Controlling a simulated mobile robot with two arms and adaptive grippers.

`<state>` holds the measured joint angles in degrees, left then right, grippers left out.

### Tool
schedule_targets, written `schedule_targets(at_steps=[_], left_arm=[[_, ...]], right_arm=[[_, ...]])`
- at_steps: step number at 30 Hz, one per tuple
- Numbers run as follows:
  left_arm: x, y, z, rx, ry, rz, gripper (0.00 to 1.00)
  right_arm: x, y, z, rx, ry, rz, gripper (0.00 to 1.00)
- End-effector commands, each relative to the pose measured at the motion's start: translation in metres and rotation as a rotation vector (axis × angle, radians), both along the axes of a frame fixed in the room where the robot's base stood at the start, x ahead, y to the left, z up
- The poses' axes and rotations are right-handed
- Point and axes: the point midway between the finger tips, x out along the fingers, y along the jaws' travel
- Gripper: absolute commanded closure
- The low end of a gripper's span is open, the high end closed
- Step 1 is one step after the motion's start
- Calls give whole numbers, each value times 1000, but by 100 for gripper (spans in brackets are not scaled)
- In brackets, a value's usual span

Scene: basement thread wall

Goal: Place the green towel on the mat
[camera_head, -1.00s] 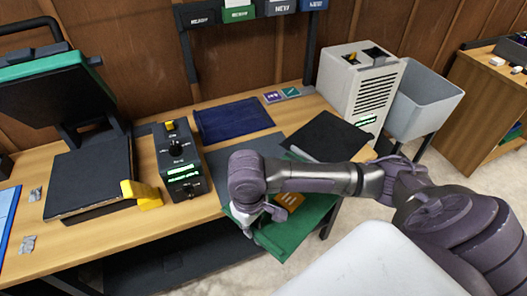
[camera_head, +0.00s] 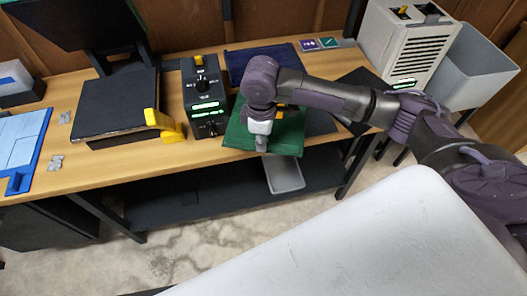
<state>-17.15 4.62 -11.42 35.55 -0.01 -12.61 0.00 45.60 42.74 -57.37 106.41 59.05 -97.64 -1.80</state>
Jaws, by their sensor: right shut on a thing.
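The green towel (camera_head: 288,138) lies flat at the front edge of the workbench, with an orange-yellow patch partly hidden behind my right arm. A dark grey mat (camera_head: 321,123) shows beside and behind the towel; how far it runs beneath is hidden. My right gripper (camera_head: 261,147) points down at the towel's front part, shut on the towel; its fingertips are small and the grip itself is hard to see. My left gripper is not in view.
A heat press (camera_head: 115,105) with a yellow handle and a black control box (camera_head: 203,92) stand left of the towel. A blue cloth (camera_head: 236,64) lies behind. A black sheet (camera_head: 362,80), a light machine (camera_head: 402,45) and a grey bin (camera_head: 470,68) are to the right.

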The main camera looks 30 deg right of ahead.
Motion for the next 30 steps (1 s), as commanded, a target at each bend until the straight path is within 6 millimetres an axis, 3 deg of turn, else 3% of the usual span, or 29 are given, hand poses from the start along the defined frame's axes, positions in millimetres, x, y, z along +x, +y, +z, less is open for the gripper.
schedule_targets(at_steps=[3, 11, 18, 27, 28, 30], left_arm=[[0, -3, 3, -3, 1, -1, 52], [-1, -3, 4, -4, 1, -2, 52], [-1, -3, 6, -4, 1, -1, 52], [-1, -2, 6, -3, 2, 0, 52], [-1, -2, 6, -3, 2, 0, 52], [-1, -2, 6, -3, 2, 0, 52]], right_arm=[[-1, 0, -25, 0, 2, 0, 100], [0, 0, -47, 1, -1, 0, 100], [-1, 0, -78, 0, 1, 0, 100], [0, 0, -81, 0, -1, 0, 100], [0, 0, -81, 0, -1, 0, 81], [0, 0, -81, 0, -1, 0, 69]])
